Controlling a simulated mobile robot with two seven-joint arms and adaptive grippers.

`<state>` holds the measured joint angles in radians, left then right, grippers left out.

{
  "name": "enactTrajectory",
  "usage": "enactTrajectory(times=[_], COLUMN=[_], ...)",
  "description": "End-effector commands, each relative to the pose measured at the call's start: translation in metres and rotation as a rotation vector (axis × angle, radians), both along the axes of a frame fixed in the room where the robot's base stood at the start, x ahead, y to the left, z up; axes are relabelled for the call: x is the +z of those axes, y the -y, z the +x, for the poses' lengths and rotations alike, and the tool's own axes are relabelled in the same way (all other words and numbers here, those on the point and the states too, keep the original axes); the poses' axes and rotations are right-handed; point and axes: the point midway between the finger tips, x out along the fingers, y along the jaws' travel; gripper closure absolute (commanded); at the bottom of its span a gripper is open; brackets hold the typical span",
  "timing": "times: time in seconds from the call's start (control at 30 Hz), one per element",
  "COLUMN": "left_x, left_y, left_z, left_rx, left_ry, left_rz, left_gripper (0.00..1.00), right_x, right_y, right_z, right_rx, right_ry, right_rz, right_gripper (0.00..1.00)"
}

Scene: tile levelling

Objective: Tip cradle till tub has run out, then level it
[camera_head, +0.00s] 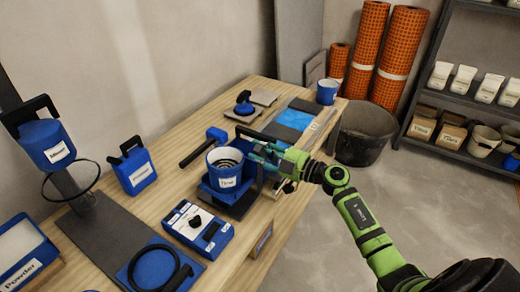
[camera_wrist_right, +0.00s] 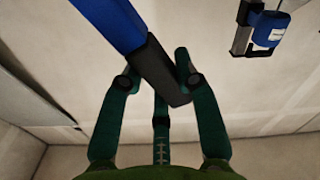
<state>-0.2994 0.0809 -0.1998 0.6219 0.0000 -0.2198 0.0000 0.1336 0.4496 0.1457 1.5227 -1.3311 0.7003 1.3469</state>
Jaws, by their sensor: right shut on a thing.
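A blue tub (camera_head: 225,168) with a white label stands in the blue cradle (camera_head: 222,193) near the table's front edge. It looks about upright. Its inside shows dark rings; I cannot tell how much it holds. My right gripper (camera_head: 262,160) is at the tub's right side, shut on a bar with a black grip that seems to belong to the cradle. In the right wrist view the fingers (camera_wrist_right: 160,78) close around the black grip (camera_wrist_right: 160,70) at the end of a blue bar (camera_wrist_right: 108,22). My left gripper is not in view.
A control box (camera_head: 198,228) with a knob sits in front of the cradle. A mallet (camera_head: 205,146) lies behind it, and a blue tile (camera_head: 290,119) farther back. A jug (camera_head: 133,170) and mixer stand (camera_head: 55,150) are at left. A black bucket (camera_head: 366,138) stands on the floor.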

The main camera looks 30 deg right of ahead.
Motion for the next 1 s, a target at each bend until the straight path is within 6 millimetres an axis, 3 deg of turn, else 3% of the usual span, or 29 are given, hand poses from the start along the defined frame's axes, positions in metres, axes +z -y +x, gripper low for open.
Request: enactTrajectory(times=[0.03,0.4,1.0], left_x=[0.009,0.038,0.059], left_y=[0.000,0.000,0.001], left_z=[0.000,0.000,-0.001], left_rx=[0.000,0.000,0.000], left_ry=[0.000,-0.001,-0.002], left_rz=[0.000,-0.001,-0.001], left_gripper=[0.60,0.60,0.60], right_x=[0.006,0.011,0.011], right_y=[0.003,0.020,0.048], right_z=[0.002,0.011,0.028], right_rx=[-0.004,-0.006,-0.007], right_ry=[-0.014,-0.106,-0.253], right_rz=[0.022,0.180,0.439], right_gripper=[1.00,1.00,1.00])
